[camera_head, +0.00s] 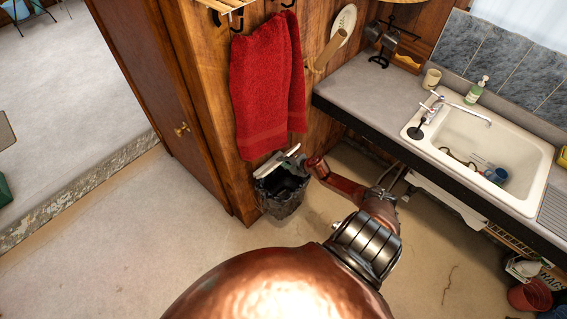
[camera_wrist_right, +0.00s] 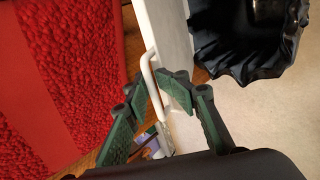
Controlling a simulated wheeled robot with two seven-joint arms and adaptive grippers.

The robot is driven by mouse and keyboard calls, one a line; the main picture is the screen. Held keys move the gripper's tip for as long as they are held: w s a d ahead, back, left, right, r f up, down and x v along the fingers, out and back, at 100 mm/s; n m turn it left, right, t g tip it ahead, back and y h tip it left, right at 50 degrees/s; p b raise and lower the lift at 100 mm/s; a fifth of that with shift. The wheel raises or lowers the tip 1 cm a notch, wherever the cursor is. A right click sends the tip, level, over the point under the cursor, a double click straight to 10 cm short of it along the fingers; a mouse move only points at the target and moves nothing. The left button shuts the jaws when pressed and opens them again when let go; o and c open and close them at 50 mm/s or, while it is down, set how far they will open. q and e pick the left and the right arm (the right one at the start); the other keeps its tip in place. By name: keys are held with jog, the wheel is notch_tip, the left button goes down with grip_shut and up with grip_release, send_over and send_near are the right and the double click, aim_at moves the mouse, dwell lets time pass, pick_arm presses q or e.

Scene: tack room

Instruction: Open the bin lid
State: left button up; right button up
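The bin (camera_head: 283,192) stands on the floor below the red towel, against the wooden wall. Its black liner shows at the mouth, and the dark open inside shows in the right wrist view (camera_wrist_right: 262,40). The white lid (camera_head: 268,163) is raised on the wall side of the mouth; the right wrist view shows it as a white panel (camera_wrist_right: 172,30) with a white bar handle (camera_wrist_right: 151,75). My right gripper (camera_wrist_right: 157,92) is at the lid, with its green-padded fingers apart on either side of the handle. Contact is unclear. My left gripper is out of view.
The red towel (camera_head: 265,90) hangs directly above the bin, close to my right gripper. The counter (camera_head: 365,88) with a sink (camera_head: 500,150) runs along the right. A wooden cabinet door (camera_head: 160,80) is on the left. The floor in front is clear.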

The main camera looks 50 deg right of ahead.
jog(key=v, duration=1.2)
jog(key=shift+c, duration=0.6)
